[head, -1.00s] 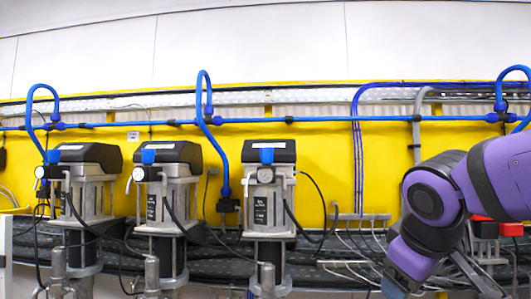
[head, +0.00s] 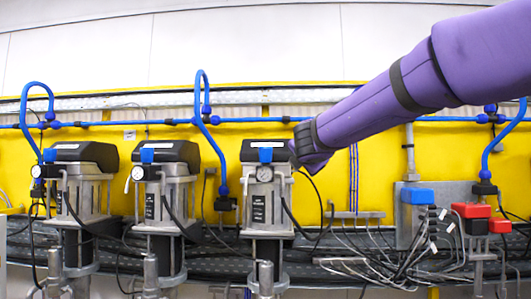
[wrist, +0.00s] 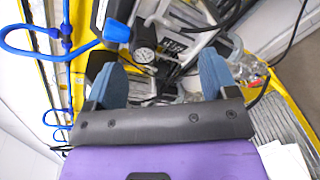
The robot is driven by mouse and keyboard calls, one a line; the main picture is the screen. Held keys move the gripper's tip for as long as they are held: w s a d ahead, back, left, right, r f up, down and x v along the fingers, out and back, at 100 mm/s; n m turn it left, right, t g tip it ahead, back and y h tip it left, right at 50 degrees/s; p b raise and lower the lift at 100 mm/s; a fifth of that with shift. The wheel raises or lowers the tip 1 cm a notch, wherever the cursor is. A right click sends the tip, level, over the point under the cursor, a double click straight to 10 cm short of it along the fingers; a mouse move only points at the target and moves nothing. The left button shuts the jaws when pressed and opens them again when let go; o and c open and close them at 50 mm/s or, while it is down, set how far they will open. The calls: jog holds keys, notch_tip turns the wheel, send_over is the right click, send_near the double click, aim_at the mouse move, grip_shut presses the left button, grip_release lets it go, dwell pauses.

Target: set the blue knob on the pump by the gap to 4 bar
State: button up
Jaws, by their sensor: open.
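Three similar pumps stand in a row in the head view. The rightmost pump (head: 267,190) has bare wall to its right. Its blue knob (head: 265,155) sits at the top front, above a round gauge (head: 264,174). In the wrist view the blue knob (wrist: 116,31) is at upper left, beside the gauge (wrist: 144,45); the needle is too small to read. My gripper (wrist: 157,62) is open with its blue fingers apart and nothing held. The knob lies ahead of the left finger, apart from it. In the head view my purple arm reaches the pump's right side, fingers hidden.
Blue air hoses run along the yellow wall, one (head: 210,130) dropping left of the rightmost pump. The middle pump (head: 165,190) stands to the left. Blue (head: 417,196) and red (head: 471,210) boxes with loose cables are at right. Black cables hang by the pumps.

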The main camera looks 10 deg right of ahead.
aim_at(268, 150)
jog(key=shift+w+a+r+n+t+y, duration=0.45)
jog(key=shift+w+a+r+n+y, duration=0.45)
jog(key=shift+w+n, duration=2.45)
jog(key=shift+w+a+r+n+t+y, duration=0.5)
jog(key=shift+w+n+y, duration=0.85)
jog(key=shift+w, duration=3.85)
jog(key=shift+w+a+r+n+t+y, duration=0.4)
jog(key=shift+w+a+n+y, duration=0.55)
jog(key=shift+w+n, duration=2.45)
jog(key=shift+w+m, duration=0.9)
jog(key=shift+w, duration=0.05)
jog(key=c, duration=0.9)
